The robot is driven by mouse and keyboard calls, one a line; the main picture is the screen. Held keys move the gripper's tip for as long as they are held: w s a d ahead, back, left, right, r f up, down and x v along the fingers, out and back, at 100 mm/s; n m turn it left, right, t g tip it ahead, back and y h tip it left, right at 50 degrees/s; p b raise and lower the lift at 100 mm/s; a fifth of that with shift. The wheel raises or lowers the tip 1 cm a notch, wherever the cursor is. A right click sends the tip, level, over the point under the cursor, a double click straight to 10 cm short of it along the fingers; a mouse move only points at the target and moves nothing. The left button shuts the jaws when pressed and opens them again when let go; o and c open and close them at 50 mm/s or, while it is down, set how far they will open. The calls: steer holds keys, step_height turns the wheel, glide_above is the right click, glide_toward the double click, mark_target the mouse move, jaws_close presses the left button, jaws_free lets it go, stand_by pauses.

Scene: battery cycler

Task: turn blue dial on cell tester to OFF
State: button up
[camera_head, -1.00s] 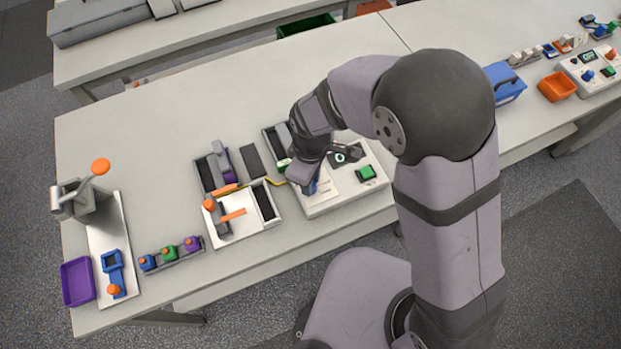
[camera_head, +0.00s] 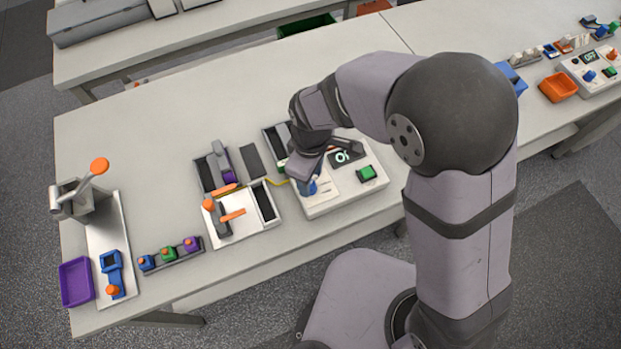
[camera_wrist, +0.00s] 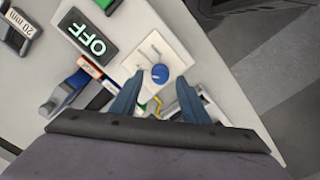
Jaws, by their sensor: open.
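The cell tester (camera_head: 330,204) is a white box near the front edge of the bench, with a green button (camera_head: 366,173) and a dark display (camera_head: 347,156). In the wrist view the lit display (camera_wrist: 86,37) reads OFF. The blue dial (camera_wrist: 160,73) sits on a pale square plate there; it also shows in the head view (camera_head: 309,187), partly covered by my gripper. My gripper (camera_wrist: 159,82) is open, with its two blue-grey fingers apart, one towards each side of the dial in the picture. Nothing is held. I cannot tell the height gap to the dial.
Left of the tester is a white tray (camera_head: 240,232) with orange-handled parts. A rack of small coloured blocks (camera_head: 172,255), a lever press (camera_head: 85,205) and a purple bin (camera_head: 76,283) stand further left. The bench behind is mostly clear.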

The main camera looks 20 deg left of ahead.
steer(key=shift+r+b, duration=0.65)
steer(key=shift+r, duration=2.1)
steer(key=shift+w+a+m, duration=0.15)
steer(key=shift+m, duration=0.75)
steer(key=shift+f+m, duration=0.2)
steer(key=shift+m, duration=0.3)
steer(key=s+d+f+m, duration=0.2)
steer(key=d, duration=0.1)
steer(key=s+d+f, duration=0.1)
steer(key=s+d, duration=0.1)
steer(key=shift+m+g+h, duration=0.3)
steer(key=shift+m, duration=0.1)
steer(key=w+d+r+m, duration=0.1)
steer(key=d+m, duration=0.4)
steer(key=d, duration=0.7)
steer(key=w+d+r+m, duration=0.1)
steer(key=d+m, duration=0.5)
steer(key=d, duration=0.6)
steer(key=shift+r, duration=0.45)
